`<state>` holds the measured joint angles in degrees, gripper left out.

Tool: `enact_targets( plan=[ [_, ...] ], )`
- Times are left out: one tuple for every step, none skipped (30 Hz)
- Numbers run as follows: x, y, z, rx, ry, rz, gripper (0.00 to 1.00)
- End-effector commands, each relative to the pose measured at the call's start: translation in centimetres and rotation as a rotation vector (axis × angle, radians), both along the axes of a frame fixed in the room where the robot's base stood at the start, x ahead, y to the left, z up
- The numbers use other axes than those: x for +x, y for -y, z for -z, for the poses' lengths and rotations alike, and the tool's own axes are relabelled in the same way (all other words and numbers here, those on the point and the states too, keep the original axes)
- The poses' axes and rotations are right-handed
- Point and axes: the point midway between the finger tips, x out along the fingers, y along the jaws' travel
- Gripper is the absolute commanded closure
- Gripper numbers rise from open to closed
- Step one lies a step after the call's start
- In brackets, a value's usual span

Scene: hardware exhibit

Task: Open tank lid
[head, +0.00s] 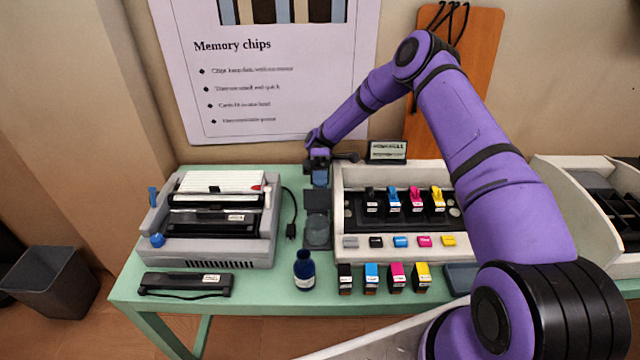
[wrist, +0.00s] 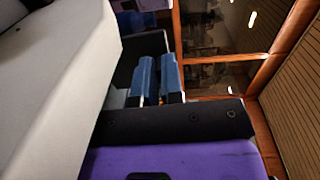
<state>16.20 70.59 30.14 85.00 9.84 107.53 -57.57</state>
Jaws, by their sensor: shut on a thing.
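A small dark tank (head: 317,232) with a smoky, see-through front part stands on the green table against the left side of the white ink unit. Its dark lid (head: 317,201) appears as a flat panel rising behind it, seemingly tilted up. My gripper (head: 319,180) points down from above, its blue fingertips at the lid's upper edge. In the wrist view my gripper (wrist: 158,82) shows two blue fingers close together, with a narrow gap between them. They appear shut on the lid's edge; the grip itself is mostly hidden.
The white ink unit (head: 343,255) holds several coloured cartridges, with more in front. A dark blue bottle (head: 304,272) stands just before the tank. A grey binding machine (head: 262,240) is on the left, with a black cable beside it. A small sign (head: 387,151) stands behind.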

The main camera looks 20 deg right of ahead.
Motion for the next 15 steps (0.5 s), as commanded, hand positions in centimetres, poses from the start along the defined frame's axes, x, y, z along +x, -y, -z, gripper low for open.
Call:
enact_targets(
  plan=[
    [0.04, 0.01, 0.06, 0.0, -0.004, 0.001, 1.0],
    [0.05, 0.02, 0.06, 0.001, -0.006, 0.001, 1.0],
    [0.06, 0.03, 0.06, 0.001, -0.007, 0.001, 1.0],
    [0.07, 0.03, 0.06, 0.002, -0.008, 0.001, 1.0],
    [0.07, 0.03, 0.06, 0.002, -0.009, 0.001, 1.0],
    [0.07, 0.03, 0.06, 0.002, -0.009, 0.001, 1.0],
    [0.06, 0.03, 0.06, 0.002, -0.009, 0.001, 1.0],
    [0.06, 0.03, 0.06, 0.002, -0.009, 0.001, 1.0],
    [0.05, 0.04, 0.06, 0.002, -0.009, 0.001, 1.0],
    [0.05, 0.04, 0.06, 0.002, -0.009, 0.001, 1.0],
    [0.05, 0.04, 0.06, 0.002, -0.009, 0.0, 1.0],
    [0.04, 0.04, 0.06, 0.002, -0.008, 0.001, 1.0],
    [0.04, 0.04, 0.06, 0.002, -0.008, 0.0, 1.0],
    [0.05, 0.04, 0.07, 0.002, -0.008, 0.0, 0.88],
    [0.05, 0.04, 0.07, 0.002, -0.008, 0.0, 0.78]
  ],
)
